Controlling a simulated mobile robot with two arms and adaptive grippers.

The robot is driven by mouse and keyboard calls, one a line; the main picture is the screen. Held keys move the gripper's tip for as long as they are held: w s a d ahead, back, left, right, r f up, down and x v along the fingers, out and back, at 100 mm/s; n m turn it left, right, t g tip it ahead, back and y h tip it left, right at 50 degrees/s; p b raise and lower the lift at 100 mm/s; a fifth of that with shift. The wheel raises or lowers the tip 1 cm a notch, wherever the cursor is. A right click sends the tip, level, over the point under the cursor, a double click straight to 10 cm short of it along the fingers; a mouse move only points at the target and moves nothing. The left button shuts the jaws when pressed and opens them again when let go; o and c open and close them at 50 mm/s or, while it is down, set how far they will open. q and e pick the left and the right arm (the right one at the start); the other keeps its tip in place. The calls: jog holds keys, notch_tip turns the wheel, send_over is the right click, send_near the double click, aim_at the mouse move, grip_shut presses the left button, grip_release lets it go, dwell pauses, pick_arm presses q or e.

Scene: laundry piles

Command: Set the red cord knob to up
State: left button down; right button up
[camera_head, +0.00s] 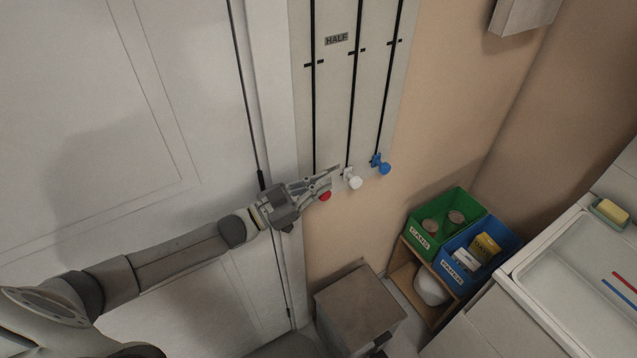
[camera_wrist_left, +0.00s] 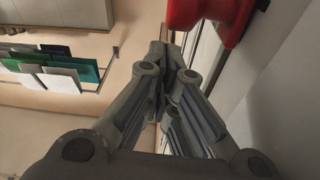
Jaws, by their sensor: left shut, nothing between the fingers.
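The red cord knob (camera_head: 325,195) sits at the low end of the left slot on the wall panel (camera_head: 335,75). In the left wrist view the red knob (camera_wrist_left: 212,18) is large at the top, to the right of the fingertips. My left gripper (camera_head: 334,174) is shut and empty, with its fingers just above the red knob and partly in front of its slot. Whether it touches the knob I cannot tell. A white knob (camera_head: 353,182) and a blue knob (camera_head: 382,166) sit at the low ends of the other two slots. My right gripper is not in view.
A "HALF" label (camera_head: 336,39) is on the panel near mid-slot tick marks. A closed white door (camera_head: 80,120) is at left. A grey bin (camera_head: 360,305), a green box (camera_head: 448,205), a blue box (camera_head: 500,225) and a sink (camera_head: 535,285) are at lower right.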

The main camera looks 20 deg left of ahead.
pick_arm(q)
jog(key=shift+a+f, duration=0.2)
jog(key=shift+f, duration=0.5)
jog(key=shift+s+f, duration=0.1)
